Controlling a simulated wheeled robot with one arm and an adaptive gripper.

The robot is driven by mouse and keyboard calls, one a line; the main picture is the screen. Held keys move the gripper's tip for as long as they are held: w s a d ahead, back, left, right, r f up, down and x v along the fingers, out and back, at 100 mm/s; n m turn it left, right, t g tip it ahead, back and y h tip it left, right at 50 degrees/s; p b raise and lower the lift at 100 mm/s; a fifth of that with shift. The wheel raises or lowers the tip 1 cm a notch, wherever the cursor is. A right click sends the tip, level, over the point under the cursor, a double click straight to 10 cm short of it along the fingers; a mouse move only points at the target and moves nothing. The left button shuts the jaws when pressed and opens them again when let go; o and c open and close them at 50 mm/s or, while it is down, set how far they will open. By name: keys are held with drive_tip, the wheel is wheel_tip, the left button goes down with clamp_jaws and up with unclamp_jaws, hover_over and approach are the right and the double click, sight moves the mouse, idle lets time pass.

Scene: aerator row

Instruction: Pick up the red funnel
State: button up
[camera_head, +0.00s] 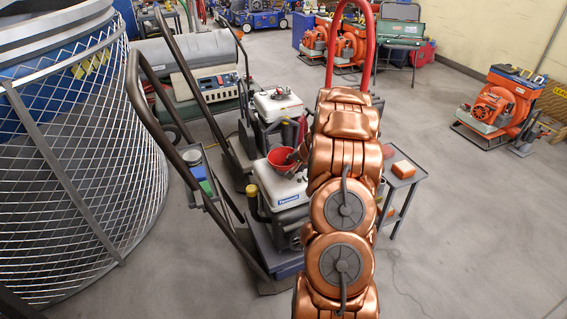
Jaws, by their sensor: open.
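The red funnel (281,161) sits on top of the white engine (275,186) of an aerator, left of my copper arm. Its round rim is up, and its lower part cannot be made out. A small dark reddish-brown shape lies against its right side, and I cannot tell what it is. My arm rises through the middle of the picture and covers part of the engine's right side. My gripper cannot be made out; the arm's end is hidden behind its own links.
Dark curved handlebars (165,140) stand left of the engine. A big metal mesh cylinder (75,160) fills the left. Orange machines (498,105) stand farther right; the right floor is mostly clear.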

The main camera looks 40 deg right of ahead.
drive_tip(key=shift+c, duration=0.2)
clamp_jaws()
idle(0.3)
